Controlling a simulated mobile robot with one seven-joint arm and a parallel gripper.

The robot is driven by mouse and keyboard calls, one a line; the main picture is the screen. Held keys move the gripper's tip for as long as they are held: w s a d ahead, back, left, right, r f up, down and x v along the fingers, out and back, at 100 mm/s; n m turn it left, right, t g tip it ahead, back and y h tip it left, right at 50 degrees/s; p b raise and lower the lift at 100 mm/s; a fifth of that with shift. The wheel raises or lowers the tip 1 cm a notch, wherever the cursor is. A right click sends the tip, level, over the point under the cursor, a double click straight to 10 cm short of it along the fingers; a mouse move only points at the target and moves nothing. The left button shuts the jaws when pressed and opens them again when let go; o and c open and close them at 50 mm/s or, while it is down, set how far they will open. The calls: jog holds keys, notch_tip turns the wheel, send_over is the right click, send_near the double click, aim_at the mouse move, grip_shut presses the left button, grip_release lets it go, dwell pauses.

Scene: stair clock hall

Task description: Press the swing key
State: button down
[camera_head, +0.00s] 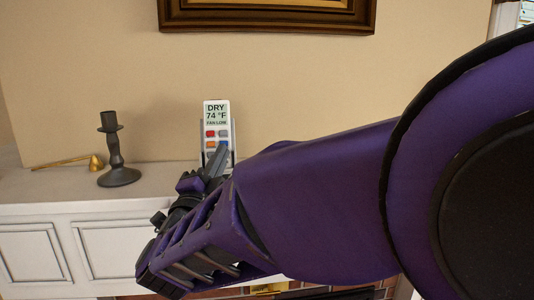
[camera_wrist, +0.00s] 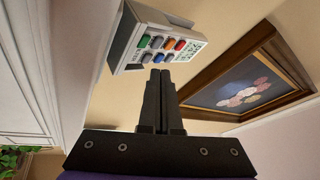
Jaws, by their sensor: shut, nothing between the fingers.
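A white remote (camera_head: 216,113) stands upright in a holder on the mantel shelf, its screen reading DRY, 74 °F and FAN LOW. Red, orange and blue keys show below the screen; the lower keys are hidden behind my gripper. In the wrist view the remote (camera_wrist: 128,40) shows two rows of coloured keys. The key labels are too small to read, so I cannot tell which is the swing key. My gripper (camera_head: 221,152) is shut and empty, its tips in front of the remote's lower part. In the wrist view the fingertips (camera_wrist: 160,76) are close to the keys; contact is unclear.
A dark candlestick (camera_head: 116,155) stands left of the remote on the mantel (camera_head: 50,187), and a brass candle snuffer (camera_head: 94,162) lies farther left. A framed picture (camera_head: 265,28) hangs above. My arm covers the right side of the head view.

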jog(key=shift+w, duration=0.1)
jog(key=shift+w+a+f, duration=0.1)
jog(key=shift+w+f, duration=0.05)
jog(key=shift+w, duration=0.15)
jog(key=shift+w+a+f, duration=0.1)
jog(key=shift+w+f, duration=0.05)
jog(key=shift+w, duration=0.15)
dwell(0.7)
jog(key=shift+s, duration=0.1)
jog(key=shift+s+d+r, duration=0.2)
jog(key=shift+s+r, duration=0.1)
jog(key=shift+s, duration=0.3)
jog(key=s, duration=0.1)
jog(key=s+r, duration=0.1)
jog(key=s, duration=0.1)
jog(key=s+d+r, duration=0.1)
jog(key=shift+s+r, duration=0.15)
jog(key=shift+s, duration=0.15)
dwell(0.4)
jog(key=shift+w, duration=0.15)
dwell(0.3)
